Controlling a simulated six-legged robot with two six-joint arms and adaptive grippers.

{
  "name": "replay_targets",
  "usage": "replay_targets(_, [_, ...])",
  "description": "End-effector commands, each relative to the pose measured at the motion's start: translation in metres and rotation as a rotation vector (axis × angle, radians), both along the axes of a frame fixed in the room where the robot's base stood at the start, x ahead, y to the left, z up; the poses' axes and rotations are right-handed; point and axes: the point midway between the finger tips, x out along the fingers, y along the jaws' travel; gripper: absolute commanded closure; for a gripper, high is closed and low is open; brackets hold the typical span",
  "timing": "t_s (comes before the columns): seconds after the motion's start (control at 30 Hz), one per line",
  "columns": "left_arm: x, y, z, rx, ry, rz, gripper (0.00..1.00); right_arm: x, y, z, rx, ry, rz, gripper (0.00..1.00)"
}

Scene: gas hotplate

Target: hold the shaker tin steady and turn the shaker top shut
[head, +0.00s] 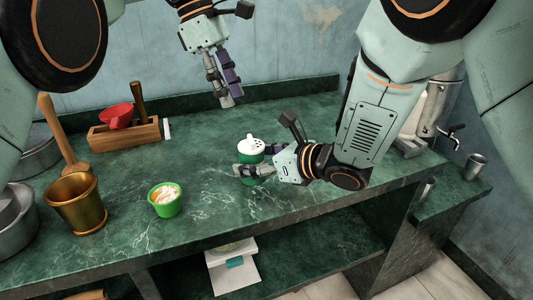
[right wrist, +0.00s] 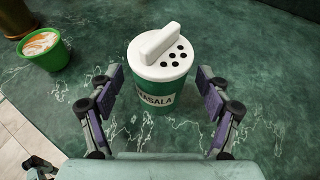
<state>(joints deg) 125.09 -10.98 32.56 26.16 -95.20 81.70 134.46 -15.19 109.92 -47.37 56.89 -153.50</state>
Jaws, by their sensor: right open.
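The shaker tin (head: 251,175) is a green can with a white label reading "MASALA", standing upright on the green marble counter. Its white shaker top (head: 251,147) has several dark holes and a raised bar; the top also shows in the right wrist view (right wrist: 162,55), above the tin body (right wrist: 160,118). My right gripper (head: 247,172) is open at the tin, low beside its body. In the right wrist view its fingers (right wrist: 160,95) stand on either side of the tin with gaps. My left gripper (head: 226,103) hangs above the counter behind the tin, apart from it; its fingers look close together.
A green cup (head: 165,200) with pale contents and a brass pot (head: 78,203) stand left of the tin. A wooden box (head: 124,134) with a red funnel-like piece sits at the back. A metal urn with a tap (head: 452,130) is at right. The counter's front edge is near the tin.

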Motion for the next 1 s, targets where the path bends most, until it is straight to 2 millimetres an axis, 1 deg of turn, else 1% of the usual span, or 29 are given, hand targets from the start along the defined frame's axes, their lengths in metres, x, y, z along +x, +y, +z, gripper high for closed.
replay_targets(0.1, [0.0, -0.0001, 0.0, 0.0, 0.0, -0.001, 0.62, 0.0077, 0.0086, -0.0048, 0.0, 0.0, 0.001, 0.23])
replay_targets(0.2, [0.0, -0.0001, 0.0, 0.0, 0.0, -0.001, 0.62, 0.0112, 0.0126, -0.0072, 0.001, 0.001, 0.0, 0.23])
replay_targets(0.53, [0.0, -0.0001, 0.0, 0.0, 0.0, -0.001, 0.62, 0.0129, 0.0142, -0.0079, 0.001, 0.001, 0.0, 0.23])
replay_targets(1.0, [0.0, -0.0001, 0.0, 0.0, 0.0, -0.001, 0.62, 0.0127, 0.014, -0.0076, 0.001, 0.001, 0.0, 0.63])
